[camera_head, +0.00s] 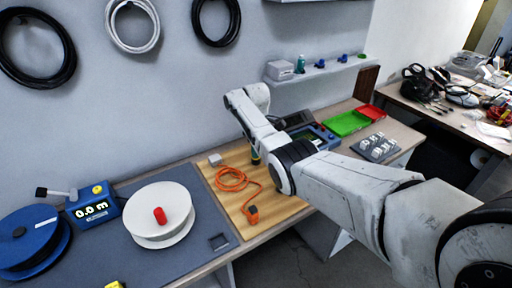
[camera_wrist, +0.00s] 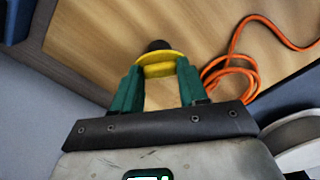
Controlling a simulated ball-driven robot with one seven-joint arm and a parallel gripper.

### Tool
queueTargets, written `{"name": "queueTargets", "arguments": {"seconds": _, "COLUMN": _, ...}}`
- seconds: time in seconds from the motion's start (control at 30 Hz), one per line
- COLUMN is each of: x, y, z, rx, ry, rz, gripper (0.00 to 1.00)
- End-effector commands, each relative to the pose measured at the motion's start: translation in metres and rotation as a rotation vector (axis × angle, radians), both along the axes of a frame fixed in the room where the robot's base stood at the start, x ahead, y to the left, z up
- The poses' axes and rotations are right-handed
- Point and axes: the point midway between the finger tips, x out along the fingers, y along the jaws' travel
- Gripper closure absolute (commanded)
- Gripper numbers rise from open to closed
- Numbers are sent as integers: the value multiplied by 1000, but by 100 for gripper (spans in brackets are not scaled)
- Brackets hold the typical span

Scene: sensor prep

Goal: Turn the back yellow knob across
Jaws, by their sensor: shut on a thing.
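A yellow knob (camera_wrist: 160,57), round and flanged with a black part at its far end, sits between the green fingertips of my gripper (camera_wrist: 159,68) in the wrist view. The fingers are shut on its two sides. In the head view my gripper (camera_head: 255,156) points down over the back part of the wooden board (camera_head: 262,208), and only a small bit of yellow shows at its tip. My arm hides what lies just to the right of it. I cannot tell from these views which way the knob is turned.
An orange cable (camera_head: 232,181) lies coiled close to my gripper. A small grey box (camera_head: 215,159) stands left of it. A white spool (camera_head: 178,203), a blue meter (camera_head: 90,212) and a blue spool (camera_head: 50,235) are at the left. Green (camera_head: 347,123) and red (camera_head: 370,111) trays lie behind the arm.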

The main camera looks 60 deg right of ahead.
Motion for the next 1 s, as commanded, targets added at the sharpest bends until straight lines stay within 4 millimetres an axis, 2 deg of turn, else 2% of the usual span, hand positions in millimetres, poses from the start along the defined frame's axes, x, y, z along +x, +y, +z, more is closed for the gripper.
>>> {"name": "queueTargets", "arguments": {"seconds": 0.6, "x": 1, "y": 0, "z": 1, "rx": -1, "ry": -1, "rz": -580, "gripper": 88}}
{"name": "queueTargets", "arguments": {"seconds": 1.0, "x": 1, "y": 0, "z": 1, "rx": -3, "ry": -2, "rz": -859, "gripper": 88}}
